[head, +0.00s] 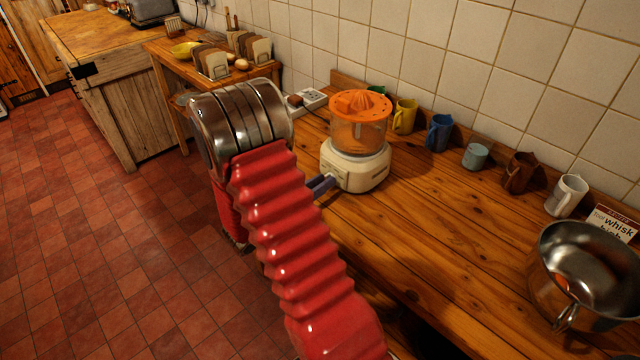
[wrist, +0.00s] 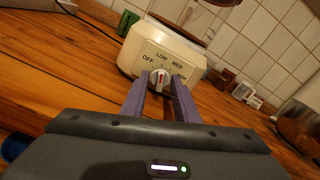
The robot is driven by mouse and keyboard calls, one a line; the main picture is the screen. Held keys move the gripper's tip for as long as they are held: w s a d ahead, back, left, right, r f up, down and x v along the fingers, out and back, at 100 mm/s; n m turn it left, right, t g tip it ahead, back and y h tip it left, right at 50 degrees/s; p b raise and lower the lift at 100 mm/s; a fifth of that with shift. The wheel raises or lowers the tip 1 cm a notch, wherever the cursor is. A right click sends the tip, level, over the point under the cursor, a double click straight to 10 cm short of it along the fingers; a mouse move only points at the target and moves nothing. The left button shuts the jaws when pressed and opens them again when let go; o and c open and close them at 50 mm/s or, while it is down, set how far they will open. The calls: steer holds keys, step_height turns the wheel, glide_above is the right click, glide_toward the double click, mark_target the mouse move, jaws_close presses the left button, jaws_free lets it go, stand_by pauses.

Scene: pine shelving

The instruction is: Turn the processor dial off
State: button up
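The processor (head: 355,172) has a cream base and a clear bowl with an orange juicer top. It stands on the wooden counter. In the wrist view its base (wrist: 185,45) shows a front panel marked OFF, LOW and MED; further lettering on the right is partly hidden. The dial (wrist: 160,77) is pale with a red mark; which label it points at is hard to tell. My gripper (wrist: 160,82) is open, its two purple fingers on either side of the dial, with no clear contact. In the head view my gripper (head: 324,184) is at the processor's front left.
Several mugs, including a yellow one (head: 405,116) and a blue one (head: 439,133), line the tiled wall. A steel bowl (head: 560,285) sits at the right. A socket strip (head: 312,98) lies behind the processor. The counter's middle is clear.

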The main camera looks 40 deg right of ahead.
jaws_close()
stand_by(0.3)
steer(key=shift+n, duration=0.3)
steer(key=n, duration=0.3)
steer(key=shift+w, duration=0.1)
steer(key=n, duration=0.4)
steer(key=shift+w+f, duration=0.1)
steer(key=shift+f, duration=0.05)
steer(key=shift+n, duration=0.3)
stand_by(0.3)
jaws_free()
